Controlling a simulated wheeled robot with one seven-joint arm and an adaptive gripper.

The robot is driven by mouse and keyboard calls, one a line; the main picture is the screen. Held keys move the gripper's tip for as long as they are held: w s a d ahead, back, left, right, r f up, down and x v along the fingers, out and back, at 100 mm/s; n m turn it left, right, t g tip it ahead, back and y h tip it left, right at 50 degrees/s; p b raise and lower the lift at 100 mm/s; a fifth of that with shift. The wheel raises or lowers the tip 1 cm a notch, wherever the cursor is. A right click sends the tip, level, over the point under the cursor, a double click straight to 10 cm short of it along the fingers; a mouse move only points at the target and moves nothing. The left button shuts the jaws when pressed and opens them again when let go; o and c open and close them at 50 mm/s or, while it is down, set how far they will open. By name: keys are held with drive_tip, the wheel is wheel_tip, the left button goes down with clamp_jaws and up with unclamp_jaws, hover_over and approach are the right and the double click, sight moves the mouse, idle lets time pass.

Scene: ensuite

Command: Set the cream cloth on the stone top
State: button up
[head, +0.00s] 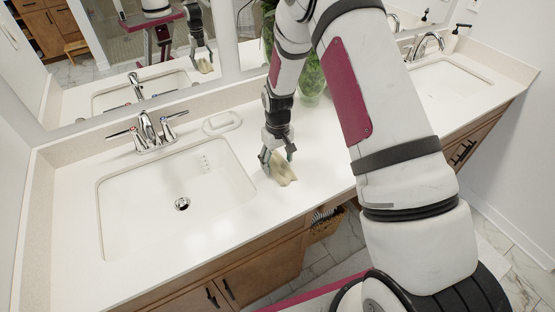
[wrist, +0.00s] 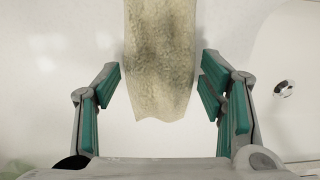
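The cream cloth (head: 285,172) lies in a small crumpled heap on the white stone top (head: 235,240), just right of the left basin. My gripper (head: 277,157) points down right over the cloth, with its fingertips close around it. In the wrist view the cloth (wrist: 160,60) shows as a wide, mottled strip between the two green-padded fingers. The fingers are spread, with a clear gap on each side of the cloth. The cloth's far end runs out of the wrist view at the top.
The left sink basin (head: 178,200) with its chrome tap (head: 152,132) is close on the left. A white soap dish (head: 221,122) lies behind it. A green plant in a glass vase (head: 311,78) stands behind my arm. A second basin (head: 447,84) is at the right.

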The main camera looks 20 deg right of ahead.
drive_tip(key=shift+r, duration=0.1)
wheel_tip(320, 180, up, 12)
drive_tip(key=b, duration=0.2)
wheel_tip(320, 180, up, 10)
drive_tip(key=t, duration=0.1)
hover_over(277, 162)
drive_tip(key=s, duration=0.3)
drive_tip(key=s+r+t, duration=0.1)
drive_tip(key=s+r, duration=0.4)
drive_tip(key=s, duration=0.3)
drive_tip(key=s+r+m+t, duration=0.1)
drive_tip(key=s+r+t, duration=0.1)
drive_tip(key=s+r, duration=0.3)
drive_tip(key=s+r+m+t, duration=0.1)
drive_tip(key=s+r, duration=0.4)
drive_tip(key=s, duration=0.6)
drive_tip(key=shift+s+r+t, duration=0.15)
drive_tip(key=shift+r+t, duration=0.15)
drive_tip(key=shift+d, duration=0.1)
